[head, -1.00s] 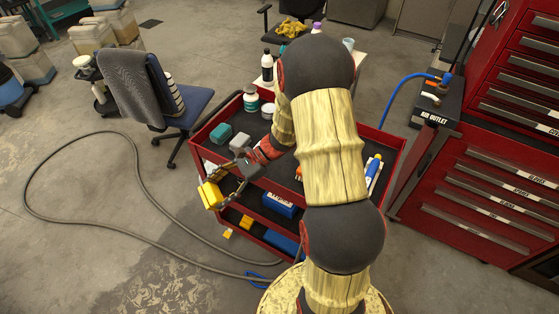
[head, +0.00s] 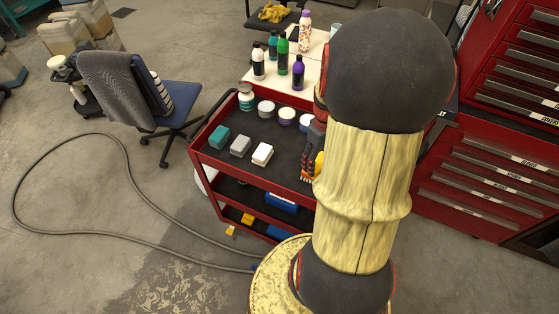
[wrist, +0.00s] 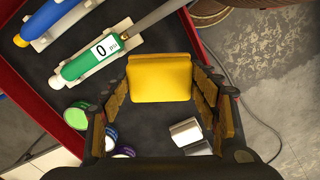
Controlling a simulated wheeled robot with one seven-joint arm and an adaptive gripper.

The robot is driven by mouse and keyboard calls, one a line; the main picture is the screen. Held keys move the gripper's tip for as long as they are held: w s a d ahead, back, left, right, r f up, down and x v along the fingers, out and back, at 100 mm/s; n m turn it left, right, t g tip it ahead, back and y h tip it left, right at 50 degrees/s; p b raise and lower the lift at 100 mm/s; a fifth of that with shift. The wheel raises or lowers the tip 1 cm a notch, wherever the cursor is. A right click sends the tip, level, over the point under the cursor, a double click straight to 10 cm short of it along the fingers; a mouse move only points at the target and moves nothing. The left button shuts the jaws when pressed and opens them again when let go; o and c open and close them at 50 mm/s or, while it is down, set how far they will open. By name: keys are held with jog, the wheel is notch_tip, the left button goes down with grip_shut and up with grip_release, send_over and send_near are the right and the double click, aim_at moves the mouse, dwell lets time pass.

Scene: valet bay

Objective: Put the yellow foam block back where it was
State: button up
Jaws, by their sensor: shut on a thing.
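The yellow foam block (wrist: 159,77) is held between the fingers of my gripper (wrist: 160,95) in the wrist view, above the dark top of the red cart (wrist: 205,40). In the head view, my gripper (head: 311,170) is over the right part of the cart top (head: 222,178), mostly hidden behind my own arm. Only a sliver of yellow shows beside the fingers there. From these views I cannot tell how high the block is above the top.
Teal (head: 219,137), grey (head: 240,145) and white (head: 262,154) blocks stand on the cart's left part, with round pads (head: 266,108) behind. A green pressure tool (wrist: 95,55) and a blue tool (wrist: 55,20) lie on the cart. Bottles (head: 298,73) stand on a white table.

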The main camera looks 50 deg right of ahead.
jog(key=shift+s+d+r+n, duration=0.15)
jog(key=shift+d+r+n, duration=0.05)
jog(key=shift+d+n, duration=0.25)
jog(key=shift+f, duration=0.1)
jog(key=w+f+b, duration=0.1)
jog(key=w+f, duration=0.1)
jog(key=w, duration=0.2)
jog(key=w+f+b, duration=0.1)
jog(key=w+f, duration=0.2)
jog(key=w, duration=0.1)
jog(key=w+f+b, duration=0.2)
jog(key=w+f, duration=0.1)
jog(key=w, duration=0.1)
jog(key=shift+w+a+f, duration=0.25)
jog(key=shift+w+a, duration=0.05)
jog(key=shift+w, duration=0.1)
jog(key=shift+w+f, duration=0.25)
jog(key=shift+f, duration=0.05)
jog(key=f, duration=0.1)
jog(key=f+b, duration=0.2)
jog(key=f, duration=0.1)
jog(key=shift+w, duration=0.3)
jog(key=shift+c, duration=0.4)
jog(key=shift+r, duration=0.15)
jog(key=o, duration=1.1)
